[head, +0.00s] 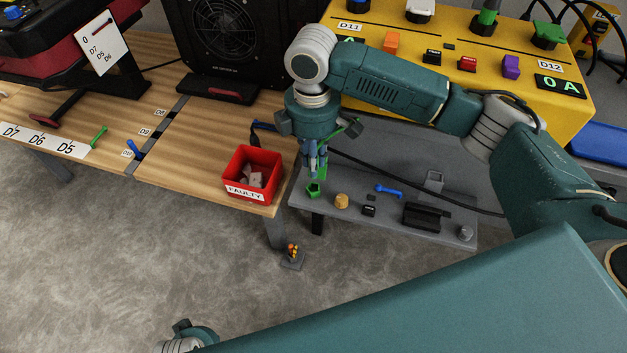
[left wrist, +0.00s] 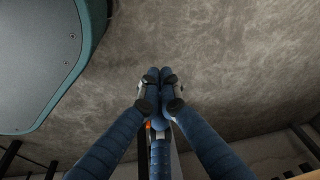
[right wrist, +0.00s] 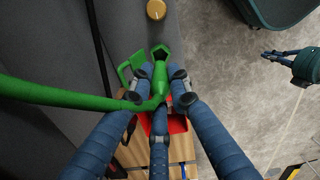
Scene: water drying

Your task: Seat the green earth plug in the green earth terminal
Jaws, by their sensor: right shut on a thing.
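My right gripper (head: 316,172) points down over the left end of the grey shelf. In the right wrist view it (right wrist: 165,88) is shut on a green plug (right wrist: 159,76) with a thick green cable (right wrist: 60,97) running left. A green pentagonal piece with a dark middle, which looks like the earth terminal (right wrist: 161,51), lies just past the plug's tip. It shows green on the shelf in the head view (head: 313,190). Whether plug and piece touch cannot be told. My left gripper (left wrist: 160,76) has its fingertips together over bare floor, holding nothing visible.
An orange-tan cylinder (head: 341,201), a blue piece (head: 388,191) and dark parts lie on the grey shelf (head: 460,210). A red FAULTY bin (head: 252,178) stands left on the wooden table (head: 200,150). A yellow console (head: 480,60) stands behind my right arm.

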